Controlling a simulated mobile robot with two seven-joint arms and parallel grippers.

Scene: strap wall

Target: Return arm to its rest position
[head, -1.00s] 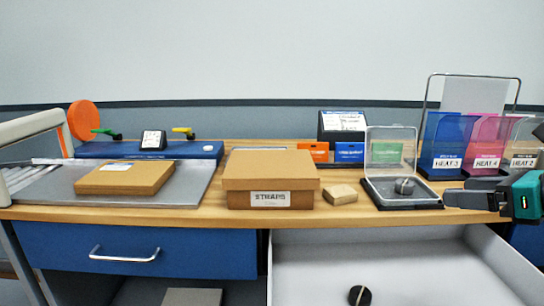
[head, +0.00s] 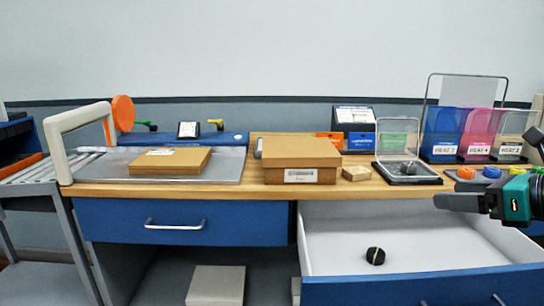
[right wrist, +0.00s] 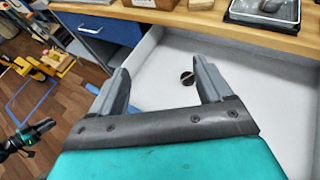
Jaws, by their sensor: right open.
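My right gripper (head: 456,203) hangs in the air at the right of the head view, above the open drawer's right side. In the right wrist view my right gripper (right wrist: 163,86) is open, with nothing between its two grey fingers. The white drawer (head: 335,240) lies open beyond and below it. A small black round piece (head: 375,256) lies on the drawer floor, and it shows in the right wrist view (right wrist: 187,78), apart from the fingers. My left gripper is not in the head view. A dark and teal part at the wrist view's left edge may be my other arm.
The wooden bench (head: 230,188) carries a cardboard box (head: 300,160), a clear-lidded case (head: 408,176) and a flat carton (head: 170,160). Coloured bins (head: 445,135) and round buttons (head: 467,172) stand near my right arm. The drawer's blue front (head: 420,287) sticks out toward me.

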